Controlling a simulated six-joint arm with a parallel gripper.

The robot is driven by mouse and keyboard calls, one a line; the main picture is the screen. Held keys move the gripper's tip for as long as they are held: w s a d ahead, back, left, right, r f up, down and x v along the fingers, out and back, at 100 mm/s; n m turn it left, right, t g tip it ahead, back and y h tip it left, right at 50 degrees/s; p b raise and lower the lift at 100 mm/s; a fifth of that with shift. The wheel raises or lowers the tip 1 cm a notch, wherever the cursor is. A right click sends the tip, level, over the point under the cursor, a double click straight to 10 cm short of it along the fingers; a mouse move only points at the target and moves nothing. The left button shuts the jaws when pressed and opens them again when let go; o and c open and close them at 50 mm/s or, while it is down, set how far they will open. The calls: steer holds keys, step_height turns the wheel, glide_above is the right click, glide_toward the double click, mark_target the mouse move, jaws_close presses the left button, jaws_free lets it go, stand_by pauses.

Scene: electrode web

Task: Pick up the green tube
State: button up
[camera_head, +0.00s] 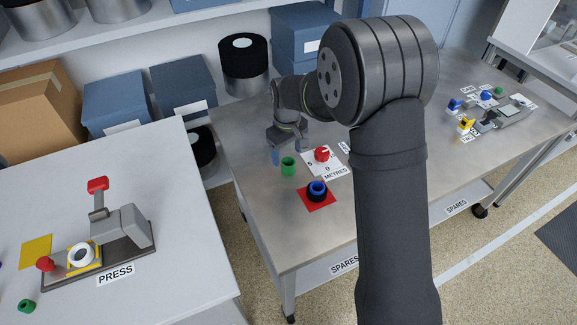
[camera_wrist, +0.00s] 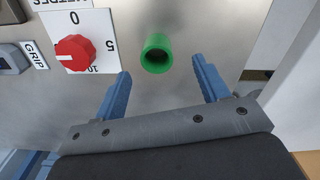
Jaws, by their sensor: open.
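The green tube (camera_head: 288,166) stands on the metal table, left of the red dial. In the wrist view the green tube (camera_wrist: 156,54) shows its open top end, just beyond and between the two blue fingertips. My gripper (camera_head: 276,156) is above the table, just behind and left of the tube in the head view. In the wrist view my gripper (camera_wrist: 161,72) is open, with its blue fingers spread wide and nothing between them. The tube and the fingers appear apart.
A red dial (camera_wrist: 75,51) on a white METRES plate is beside the tube. A black and blue ring (camera_head: 317,190) sits on a red square (camera_head: 305,203) in front. A press (camera_head: 121,235) stands on the left white table. The bare metal in front of the tube is clear.

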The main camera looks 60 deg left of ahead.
mark_target(288, 163)
steer(key=shift+w+a+f, duration=0.1)
steer(key=shift+f, duration=1.4)
steer(key=shift+w+a+f, duration=0.1)
steer(key=shift+f, duration=1.4)
steer(key=c, duration=1.1)
